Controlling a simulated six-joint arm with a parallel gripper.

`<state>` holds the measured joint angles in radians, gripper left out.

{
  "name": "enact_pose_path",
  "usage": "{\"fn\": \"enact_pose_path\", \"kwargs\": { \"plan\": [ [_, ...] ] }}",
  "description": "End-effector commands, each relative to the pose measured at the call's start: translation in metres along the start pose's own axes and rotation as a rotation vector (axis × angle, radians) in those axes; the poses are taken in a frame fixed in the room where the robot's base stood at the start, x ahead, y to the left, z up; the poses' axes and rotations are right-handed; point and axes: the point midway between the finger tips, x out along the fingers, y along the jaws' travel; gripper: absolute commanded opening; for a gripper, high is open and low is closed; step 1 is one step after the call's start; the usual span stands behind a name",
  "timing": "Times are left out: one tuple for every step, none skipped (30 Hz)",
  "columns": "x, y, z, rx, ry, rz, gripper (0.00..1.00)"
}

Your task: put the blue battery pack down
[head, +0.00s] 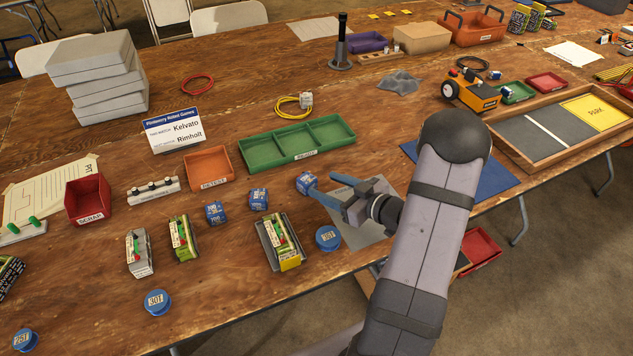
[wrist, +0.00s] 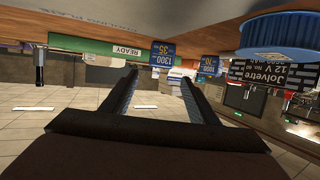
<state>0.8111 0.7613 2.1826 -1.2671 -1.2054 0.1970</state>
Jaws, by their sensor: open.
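Several small blue battery packs sit in a row on the wooden table. The rightmost blue battery pack (head: 306,182) stands just beyond my fingertips, in front of the green tray; a middle pack (head: 259,199) and a left pack (head: 215,212) stand to its left. My gripper (head: 320,191) is low over the table, its fingers pointing left toward the rightmost pack. In the wrist view, which is upside down, the gripper (wrist: 158,78) has its fingers apart with nothing held. A blue pack (wrist: 162,53) marked 1300 shows past the fingertips, another blue pack (wrist: 207,65) beyond it.
The green READY tray (head: 269,148) lies behind the packs, with the orange RETEST bin (head: 207,168) and red SCRAP bin (head: 86,203) to its left. A charger (head: 280,244) and a blue round tub (head: 328,238) stand close in front of my gripper. A grey mat (head: 365,235) lies beneath it.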

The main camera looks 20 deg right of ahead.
Motion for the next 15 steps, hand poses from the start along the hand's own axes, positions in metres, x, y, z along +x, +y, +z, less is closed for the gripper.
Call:
{"fn": "enact_pose_path", "kwargs": {
  "plan": [
    [-0.009, 0.001, 0.001, 0.002, 0.0, 0.004, 0.54],
    [-0.013, 0.001, 0.0, 0.001, 0.0, 0.003, 0.54],
    [-0.018, 0.002, 0.0, 0.0, 0.0, 0.004, 0.54],
    [-0.021, 0.001, 0.0, 0.0, 0.0, 0.003, 0.54],
    [-0.024, 0.001, 0.0, 0.0, 0.0, 0.002, 0.54],
    [-0.027, 0.001, 0.0, 0.001, 0.0, 0.003, 0.54],
    [-0.029, 0.001, 0.0, 0.001, 0.0, 0.002, 0.54],
    [-0.031, 0.0, 0.0, 0.0, 0.0, 0.001, 0.54],
    [-0.033, 0.0, 0.0, 0.0, 0.0, 0.0, 0.54],
    [-0.034, 0.0, 0.0, 0.0, 0.0, 0.0, 0.54],
    [-0.034, 0.0, 0.0, 0.0, 0.0, 0.0, 0.54],
    [-0.035, 0.0, 0.0, 0.0, 0.0, 0.0, 0.54],
    [-0.035, 0.0, 0.0, 0.0, 0.0, 0.0, 0.54],
    [-0.035, 0.0, 0.0, 0.0, 0.0, 0.0, 0.54],
    [-0.035, 0.0, 0.0, 0.0, 0.0, 0.0, 0.54]
  ]
}}
